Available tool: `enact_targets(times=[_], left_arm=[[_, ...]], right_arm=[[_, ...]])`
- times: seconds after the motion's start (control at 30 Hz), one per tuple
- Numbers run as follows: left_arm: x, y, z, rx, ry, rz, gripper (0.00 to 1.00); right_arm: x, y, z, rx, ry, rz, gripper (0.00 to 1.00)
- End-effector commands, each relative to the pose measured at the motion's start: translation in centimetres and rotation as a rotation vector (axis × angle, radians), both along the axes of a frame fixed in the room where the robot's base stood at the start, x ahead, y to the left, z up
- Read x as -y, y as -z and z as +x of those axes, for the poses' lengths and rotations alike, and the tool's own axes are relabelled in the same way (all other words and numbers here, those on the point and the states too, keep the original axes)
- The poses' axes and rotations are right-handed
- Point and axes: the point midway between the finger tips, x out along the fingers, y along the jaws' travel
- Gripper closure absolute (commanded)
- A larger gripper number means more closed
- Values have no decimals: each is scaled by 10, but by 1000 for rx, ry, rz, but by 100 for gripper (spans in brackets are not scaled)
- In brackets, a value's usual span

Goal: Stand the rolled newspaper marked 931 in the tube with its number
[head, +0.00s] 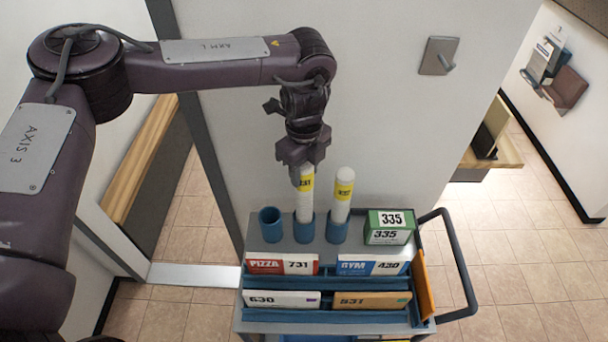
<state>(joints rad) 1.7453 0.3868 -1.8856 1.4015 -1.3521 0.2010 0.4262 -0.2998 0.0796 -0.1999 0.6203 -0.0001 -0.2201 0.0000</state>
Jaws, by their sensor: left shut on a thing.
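My left gripper (304,172) points down and is shut on the top of a white rolled newspaper (305,204). Its yellow label ends in 31; the first digit is not clear. The roll is upright and its lower end is at the mouth of the middle blue tube (304,232); I cannot tell how deep it goes. A second rolled newspaper (341,204) with a yellow label stands, slightly tilted, in the right blue tube (337,231). The left blue tube (271,228) is open and empty. No numbers on the tubes are readable. My right gripper is out of view.
The tubes stand at the back of a cart (242,300) with a handle (464,262) at right. A green box marked 335 (389,228) is beside them. In front are mail pieces: PIZZA 731 (283,264), GYM 430 (372,266), 630 (282,299) and 531 (372,300). A wall is behind.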

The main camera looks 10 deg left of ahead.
Motion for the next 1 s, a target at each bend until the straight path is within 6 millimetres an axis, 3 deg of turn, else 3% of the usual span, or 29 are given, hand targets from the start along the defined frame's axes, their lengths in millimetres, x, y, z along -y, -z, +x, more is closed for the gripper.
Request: enact_targets(times=[0.2,0.63,0.67,0.8,1.0], left_arm=[[0,25,-1,-2,-1,1,100],[0,34,0,-1,-1,1,100],[0,34,0,-1,0,1,60],[0,33,0,-1,0,1,42],[0,33,0,0,0,1,41]], right_arm=[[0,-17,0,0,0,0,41],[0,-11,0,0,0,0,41],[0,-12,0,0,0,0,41],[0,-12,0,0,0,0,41],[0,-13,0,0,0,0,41]])
